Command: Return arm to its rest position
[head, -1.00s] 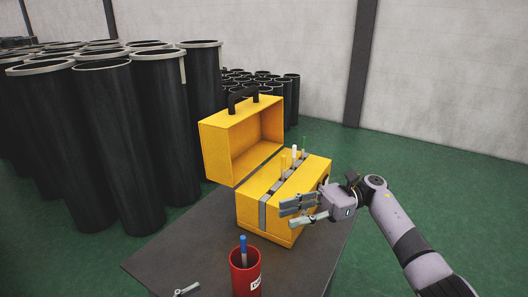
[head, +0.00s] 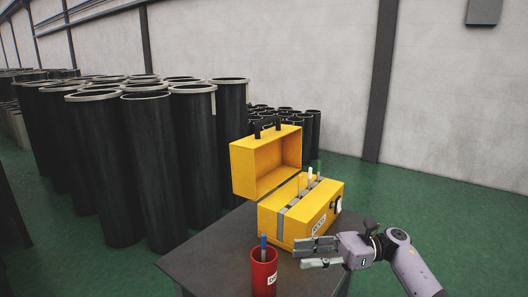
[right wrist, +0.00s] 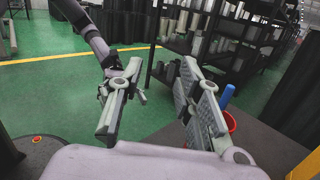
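My right gripper (head: 309,254) is in front of the yellow toolbox (head: 318,217), to the right of the red cup (head: 264,276). In the right wrist view its two fingers (right wrist: 160,100) are apart with nothing between them. My right arm (head: 408,265) comes in from the lower right, at the table's right side. My left arm (right wrist: 92,38) shows at the upper left of the right wrist view. Its gripper is partly hidden behind a right finger, so its state is unclear. The left gripper is out of the head view.
The toolbox stands open on a dark table (head: 205,262), several pens upright in it. A blue pen (head: 263,243) stands in the red cup. Black flanged cylinders (head: 150,160) crowd the left. A shelf (right wrist: 222,38) stands beyond green floor in the right wrist view.

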